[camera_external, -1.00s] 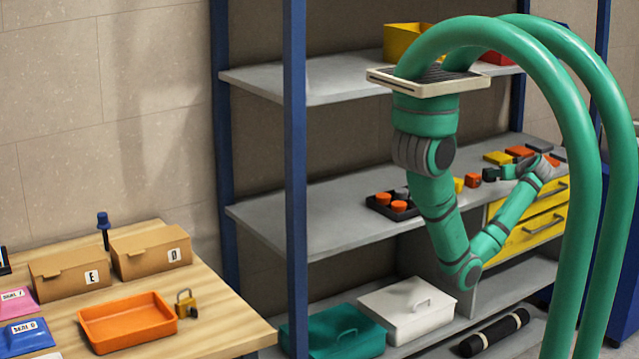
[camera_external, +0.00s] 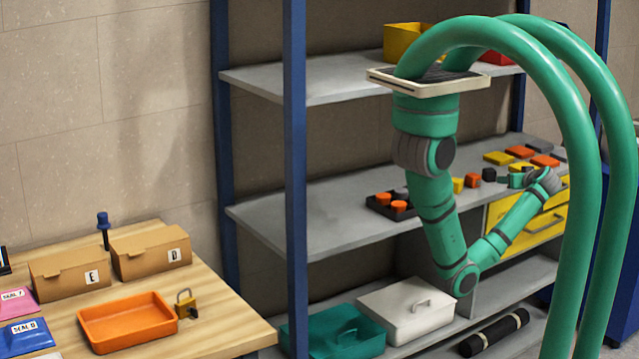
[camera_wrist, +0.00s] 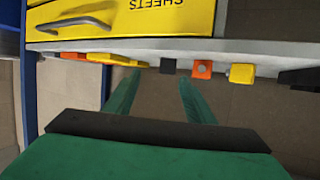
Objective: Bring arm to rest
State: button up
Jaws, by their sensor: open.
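My arm (camera_external: 435,200) is green with grey joints and hangs bent in front of the shelf unit. My gripper (camera_external: 508,181) is at the right part of the middle shelf, at about the height of its front edge. In the wrist view my gripper (camera_wrist: 161,76) shows two green fingers spread apart with nothing between them. Beyond the fingertips stand a black cube (camera_wrist: 168,66), an orange cube (camera_wrist: 202,69) and a yellow cube (camera_wrist: 241,73) along the shelf edge. I cannot tell the exact distance to them.
Yellow drawers (camera_external: 540,228) sit under the shelf close to my wrist. A dark tray (camera_external: 378,209) with round pieces stands further left. A blue post (camera_external: 296,180) rises left of the arm. A wooden table (camera_external: 225,325) holds boxes and an orange tray (camera_external: 127,338).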

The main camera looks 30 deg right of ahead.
jog(key=s+a+f+m+h, duration=0.2)
jog(key=s+a+f+m, duration=0.15)
jog(key=f, duration=0.75)
jog(key=w+a+f+n+g, duration=0.1)
jog(key=w+a+f, duration=0.25)
jog(key=a, duration=0.45)
jog(key=w+a+f+g+y, duration=0.1)
jog(key=w+a+f, duration=0.3)
jog(key=a, duration=0.5)
jog(key=w+a+f+n+g, duration=0.1)
jog(key=w+a+f, duration=0.1)
jog(key=a+f, duration=0.45)
jog(key=s+a+r+n+t+y, duration=0.1)
jog(key=a+r, duration=0.1)
jog(key=a, duration=0.7)
jog(key=s+a+r+n+t+y, duration=0.1)
jog(key=a+r+n, duration=0.1)
jog(key=a, duration=0.7)
jog(key=s+a+r+n+t+y, duration=0.2)
jog(key=s+a+r, duration=0.1)
jog(key=a+r, duration=0.3)
jog(key=s+a+r+n+t+y, duration=0.1)
jog(key=s+a+r+n+y, duration=0.1)
jog(key=a+r, duration=0.4)
jog(key=s+a+y, duration=0.1)
jog(key=s+a, duration=0.1)
jog(key=a, duration=0.1)
jog(key=shift+s+t, duration=0.15)
jog(key=shift+t, duration=0.25)
